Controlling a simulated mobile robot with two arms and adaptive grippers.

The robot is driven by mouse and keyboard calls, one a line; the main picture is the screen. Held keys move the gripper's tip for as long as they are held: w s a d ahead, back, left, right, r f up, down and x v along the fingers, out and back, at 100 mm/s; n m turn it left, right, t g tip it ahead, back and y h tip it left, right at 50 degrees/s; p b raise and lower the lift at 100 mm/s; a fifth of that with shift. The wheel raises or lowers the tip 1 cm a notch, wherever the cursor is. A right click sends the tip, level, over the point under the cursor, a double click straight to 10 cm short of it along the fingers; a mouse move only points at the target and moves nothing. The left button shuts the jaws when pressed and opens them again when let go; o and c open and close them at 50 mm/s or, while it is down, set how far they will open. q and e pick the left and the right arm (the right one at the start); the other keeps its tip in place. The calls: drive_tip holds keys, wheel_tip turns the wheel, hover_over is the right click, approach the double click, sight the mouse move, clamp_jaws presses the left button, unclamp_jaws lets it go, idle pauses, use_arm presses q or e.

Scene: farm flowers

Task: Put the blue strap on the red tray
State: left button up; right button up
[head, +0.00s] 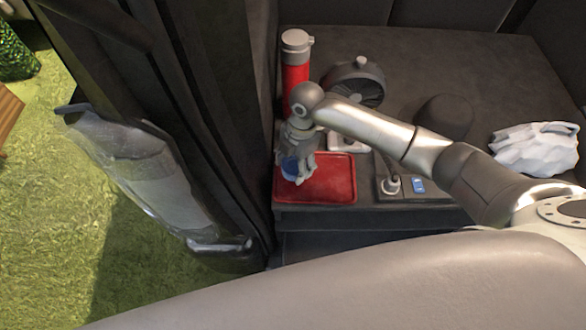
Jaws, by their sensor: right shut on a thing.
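The red tray (330,180) lies on the dark surface near its front left edge. My right gripper (298,177) is over the left part of the tray, pointing down. It is shut on the blue strap (290,167), a small blue thing mostly hidden by the fingers. I cannot tell whether the strap touches the tray. My left gripper is not in view.
A red bottle with a grey lid (295,70) and a dark round fan (355,80) stand behind the tray. A black box with a blue switch (418,185) is right of it. A white crumpled bag (535,148) lies far right. A dark pillar borders the left.

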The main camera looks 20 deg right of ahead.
sight(293, 171)
wheel_tip(293, 171, down, 3)
drive_tip(key=shift+f, duration=0.1)
drive_tip(key=shift+a+f, duration=0.1)
drive_tip(key=shift+a, duration=0.05)
drive_tip(key=shift+f, duration=0.1)
drive_tip(key=shift+f, duration=0.2)
drive_tip(key=o, duration=1.2)
drive_tip(key=shift+c, duration=0.2)
drive_tip(key=shift+r, duration=0.1)
